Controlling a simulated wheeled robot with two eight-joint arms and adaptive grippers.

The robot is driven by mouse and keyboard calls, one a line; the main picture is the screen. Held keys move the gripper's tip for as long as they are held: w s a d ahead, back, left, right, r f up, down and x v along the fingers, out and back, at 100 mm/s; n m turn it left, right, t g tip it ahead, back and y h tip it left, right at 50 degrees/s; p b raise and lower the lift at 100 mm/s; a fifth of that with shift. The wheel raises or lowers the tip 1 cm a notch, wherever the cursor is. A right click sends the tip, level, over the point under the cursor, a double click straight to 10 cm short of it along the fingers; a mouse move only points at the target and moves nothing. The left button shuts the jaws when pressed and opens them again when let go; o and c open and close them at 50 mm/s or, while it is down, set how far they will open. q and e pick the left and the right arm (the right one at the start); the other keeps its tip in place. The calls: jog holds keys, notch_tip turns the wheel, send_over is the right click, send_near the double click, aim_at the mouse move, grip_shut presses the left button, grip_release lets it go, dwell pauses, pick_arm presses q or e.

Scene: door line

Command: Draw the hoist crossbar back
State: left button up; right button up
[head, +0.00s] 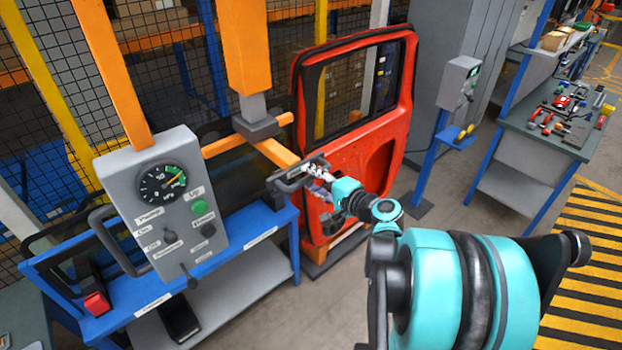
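The orange hoist crossbar (274,152) runs from the grey block under the orange hoist column (247,50) toward the red door. A dark handle (287,183) sits at its near end. My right arm reaches in from the lower right. My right gripper (312,176) is at that handle, overlapping it in the picture. The fingers are small and partly hidden against the handle, so I cannot tell whether they are closed around it. My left gripper is out of view.
A grey control box (160,222) with a gauge hangs at the left, above a blue-framed bench (262,226). The red door (392,125) stands upright just behind my gripper. A grey post box (459,82) and a tool table (525,133) stand right. Open floor lies between.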

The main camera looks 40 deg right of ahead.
jog(key=a+v, duration=0.1)
jog(key=v, duration=1)
jog(key=shift+s+d, duration=0.4)
jog(key=shift+d, duration=0.05)
jog(key=w+a+f+n+g+y+b, duration=0.2)
jog(key=a+f+n+g+b, duration=0.35)
jog(key=a+f+b, duration=0.65)
jog(key=s+a+f+n+g+h+b, duration=0.1)
jog(key=s+a+f+n+b, duration=0.2)
jog(key=f, duration=0.6)
jog(key=s+a+f+n+g+h+b, duration=0.2)
jog(key=s+a+f+n+b, duration=0.1)
jog(key=a+f+n+b, duration=0.3)
notch_tip(320, 180, down, 4)
jog(key=a+n, duration=0.2)
jog(key=shift+s+a+r, duration=0.2)
jog(key=shift+s+a, duration=0.05)
jog(key=shift+a, duration=0.1)
jog(key=shift+n, duration=0.25)
